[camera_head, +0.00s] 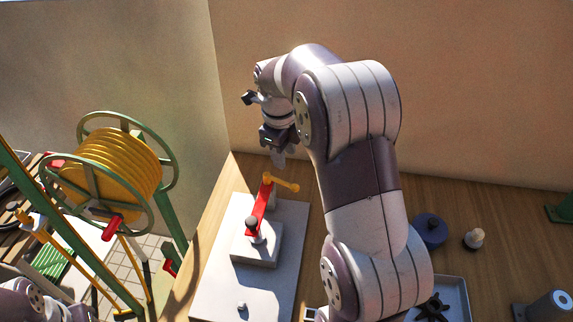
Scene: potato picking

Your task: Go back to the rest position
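My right arm rises from the bottom of the head view and bends over the wooden table. My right gripper (278,158) hangs at its end, pointing down, above the far end of the table. It is small and seen from the side, and I cannot make out a gap between its fingers or anything held. Part of my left arm shows at the bottom left corner; the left gripper is not in view.
The white board (215,275) lies on the table (487,212). A dark blue round object (430,228), a small knob-like piece (474,238) and a tray (456,290) stand at right. A green reel with yellow hose (115,168) stands at left. Walls close off the back.

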